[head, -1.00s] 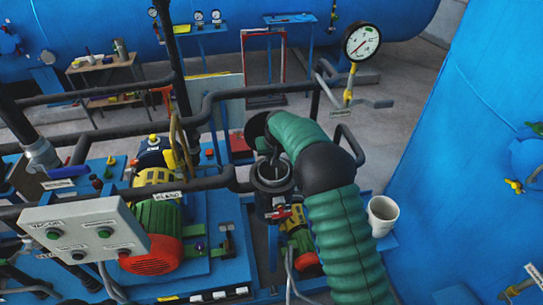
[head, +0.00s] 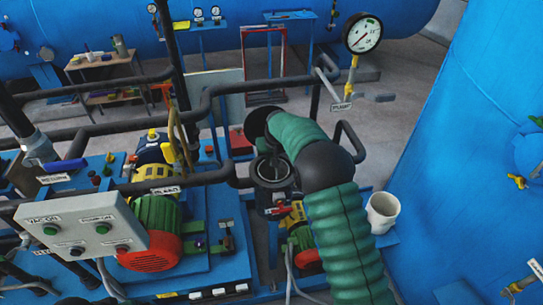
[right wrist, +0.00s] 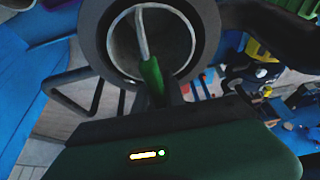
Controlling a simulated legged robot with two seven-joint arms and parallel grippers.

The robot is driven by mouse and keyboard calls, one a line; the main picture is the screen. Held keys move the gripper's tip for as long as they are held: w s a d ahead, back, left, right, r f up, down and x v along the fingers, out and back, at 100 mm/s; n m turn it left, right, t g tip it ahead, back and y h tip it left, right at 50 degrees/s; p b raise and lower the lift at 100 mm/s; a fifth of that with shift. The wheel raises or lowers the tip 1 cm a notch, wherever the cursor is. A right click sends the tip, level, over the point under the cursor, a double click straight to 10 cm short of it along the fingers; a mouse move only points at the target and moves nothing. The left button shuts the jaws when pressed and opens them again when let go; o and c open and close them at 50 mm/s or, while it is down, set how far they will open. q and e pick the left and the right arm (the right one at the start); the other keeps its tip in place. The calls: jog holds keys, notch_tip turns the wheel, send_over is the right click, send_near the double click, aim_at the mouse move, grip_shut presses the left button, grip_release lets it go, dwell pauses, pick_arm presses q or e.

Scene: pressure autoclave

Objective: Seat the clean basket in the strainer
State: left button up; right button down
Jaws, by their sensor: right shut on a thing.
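The strainer (head: 257,183) is a dark, open-topped cylinder left of my right arm in the head view. In the right wrist view its thick dark rim (right wrist: 208,28) surrounds a pale grey round basket (right wrist: 125,48). A thin metal handle with a green grip (right wrist: 151,72) crosses the basket mouth. My right gripper (right wrist: 163,92) is shut on the green grip, close above the strainer. The basket appears inside the strainer mouth, but its depth cannot be told. My arm partly hides the gripper in the head view. My left gripper is not in view.
A white cup-like container (head: 382,212) stands on a blue ledge right of my arm. Dark pipes (head: 215,178) run close left of the strainer. A grey control box (head: 85,228) and a green-and-red motor (head: 155,235) stand further left. A large blue tank wall (head: 460,150) borders the right.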

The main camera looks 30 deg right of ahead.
aim_at(271, 168)
jog(key=shift+f+b, duration=1.3)
jog(key=shift+f, duration=0.8)
jog(key=c, duration=1.3)
grip_release()
jog(key=b+v, duration=0.4)
jog(key=v, duration=1.3)
jog(key=shift+f, duration=0.1)
jog(key=shift+f, duration=0.1)
